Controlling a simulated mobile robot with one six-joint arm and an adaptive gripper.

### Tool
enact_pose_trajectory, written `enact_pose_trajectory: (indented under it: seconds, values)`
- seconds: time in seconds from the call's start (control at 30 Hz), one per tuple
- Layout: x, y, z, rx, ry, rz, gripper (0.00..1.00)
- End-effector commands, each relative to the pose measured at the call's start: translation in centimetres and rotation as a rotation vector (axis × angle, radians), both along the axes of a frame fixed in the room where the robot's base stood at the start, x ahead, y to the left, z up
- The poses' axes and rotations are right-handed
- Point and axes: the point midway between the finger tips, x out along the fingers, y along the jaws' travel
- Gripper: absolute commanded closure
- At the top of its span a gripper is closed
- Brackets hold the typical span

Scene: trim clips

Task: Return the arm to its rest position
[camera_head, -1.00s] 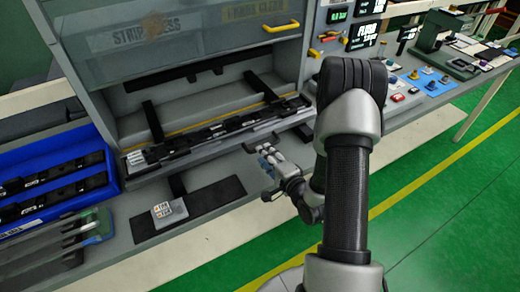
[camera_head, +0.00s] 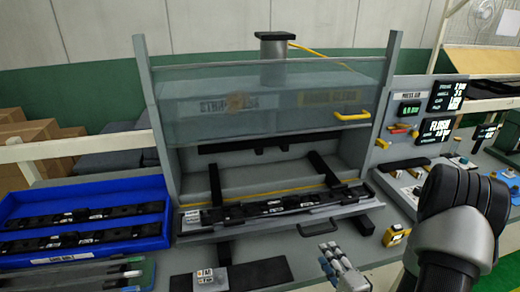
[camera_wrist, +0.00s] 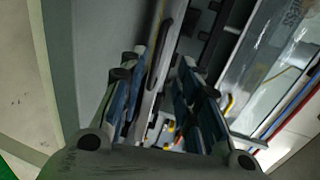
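My gripper (camera_head: 338,262) shows at the bottom edge of the head view, in front of the bench's front edge. Its fingers stand apart in the wrist view (camera_wrist: 165,105), with blue pads and nothing held between them. My arm's dark, rounded joint fills the lower right of the head view. The rest of the arm is mostly cut off by the picture's bottom edge, so its full pose cannot be told.
A press with a clear raised guard (camera_head: 270,90) stands on the bench, a long black trim strip (camera_head: 270,208) lying at its front. A blue bin (camera_head: 20,205) with black strips is at left. A small labelled block (camera_head: 212,279) and a yellow device (camera_head: 396,236) are near the front.

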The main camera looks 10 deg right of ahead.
Motion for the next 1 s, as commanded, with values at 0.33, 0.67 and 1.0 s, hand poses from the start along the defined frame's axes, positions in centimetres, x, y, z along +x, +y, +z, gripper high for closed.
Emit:
enact_pose_trajectory:
  seconds: [0.33, 0.67, 1.0]
  values:
    - [3.1, 0.4, 3.5, -0.529, 0.252, 0.155, 0.69]
    - [0.1, 2.6, 11.8, -1.016, 0.565, 0.332, 0.69]
    - [-11.4, 10.2, 19.0, -1.213, 0.73, 0.686, 0.69]
